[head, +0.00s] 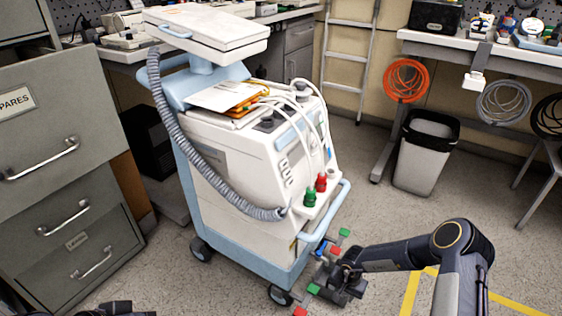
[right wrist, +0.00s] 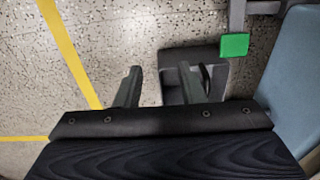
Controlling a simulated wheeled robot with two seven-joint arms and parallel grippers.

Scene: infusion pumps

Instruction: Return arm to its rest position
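My right arm comes in from the right in the head view and bends down to the right gripper (head: 338,282), low beside the front lower corner of a white and pale blue medical cart (head: 240,170). In the right wrist view the two fingers of the right gripper (right wrist: 158,88) stand apart with a gap between them, and I see nothing held. A green block (right wrist: 233,45) on a grey bar and the pale blue cart edge (right wrist: 290,60) lie to the right of the fingers. At the bottom left of the head view only dark parts of my left arm show; the left fingers cannot be made out.
Coloured end pieces (head: 344,232) stick out by the cart's lower front. A grey drawer cabinet (head: 65,180) stands at left, a bin (head: 425,155) and bench (head: 510,55) at right. Open speckled floor with yellow tape (head: 412,290) lies around my right arm.

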